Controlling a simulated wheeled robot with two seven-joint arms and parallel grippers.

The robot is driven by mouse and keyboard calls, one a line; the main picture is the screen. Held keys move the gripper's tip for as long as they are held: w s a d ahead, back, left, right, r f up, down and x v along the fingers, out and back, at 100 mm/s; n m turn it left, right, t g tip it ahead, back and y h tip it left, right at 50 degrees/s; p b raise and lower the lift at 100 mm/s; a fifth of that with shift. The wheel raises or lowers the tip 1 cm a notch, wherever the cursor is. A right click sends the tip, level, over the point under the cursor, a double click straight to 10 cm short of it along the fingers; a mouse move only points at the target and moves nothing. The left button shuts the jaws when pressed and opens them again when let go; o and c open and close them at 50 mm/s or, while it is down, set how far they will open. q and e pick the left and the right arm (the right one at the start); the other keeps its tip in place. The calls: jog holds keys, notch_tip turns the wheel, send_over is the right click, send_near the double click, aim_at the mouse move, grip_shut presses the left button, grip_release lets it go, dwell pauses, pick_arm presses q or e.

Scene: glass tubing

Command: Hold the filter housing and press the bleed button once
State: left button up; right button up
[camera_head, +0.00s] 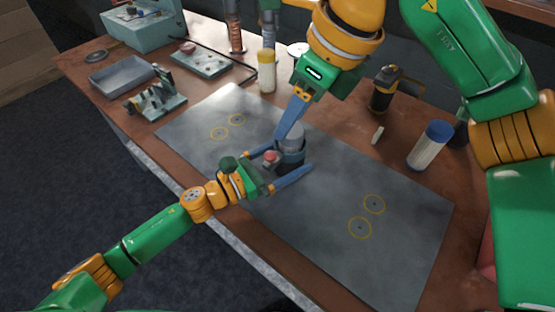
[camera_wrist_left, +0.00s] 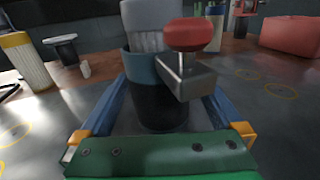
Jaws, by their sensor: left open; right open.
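The filter housing (camera_head: 291,154) is a dark upright cylinder with a blue-grey band and a pale grey top. It stands on the grey mat and also shows in the left wrist view (camera_wrist_left: 157,104). The red bleed button (camera_head: 270,156) sits on a metal block at its side; it is large in the left wrist view (camera_wrist_left: 193,34). My left gripper (camera_head: 294,158) is open, with one blue finger on each side of the housing; contact is unclear. My right gripper (camera_head: 279,137) is open and points down beside the housing's top; its fingers overlap in view.
The grey mat (camera_head: 400,255) has yellow ring marks and free room on both sides. A blue-capped cylinder (camera_head: 430,145), small white block (camera_head: 377,134) and black-and-yellow tool (camera_head: 383,90) stand right. A yellow-topped cylinder (camera_head: 267,75), tray (camera_head: 121,77) and green fixture (camera_head: 157,98) stand behind and left.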

aim_at(271, 157)
pick_arm(q)
jog(key=shift+a, duration=0.1)
jog(key=shift+c, duration=0.6)
jog(key=c, duration=1.1)
pick_arm(e)
jog(key=shift+a, duration=0.1)
pick_arm(q)
jog(key=shift+c, duration=0.6)
pick_arm(e)
jog(key=shift+c, duration=1)
jog(key=shift+n, duration=0.5)
jog(key=c, duration=0.4)
jog(key=shift+a+n, duration=0.2)
jog(key=shift+n, duration=0.9)
grip_shut()
jog(key=shift+w+a+f+n+t+h, duration=0.4)
jog(key=shift+f+n, duration=0.7)
jog(key=shift+n, duration=3.1)
jog(key=shift+w+a+f+n+t+h, duration=0.15)
jog(key=shift+a+f+n+t, duration=0.7)
jog(key=shift+n, duration=3.35)
jog(key=shift+w+a+f+n+g+h, duration=0.25)
jog(key=shift+f+n, duration=1.15)
jog(key=shift+n, duration=2.8)
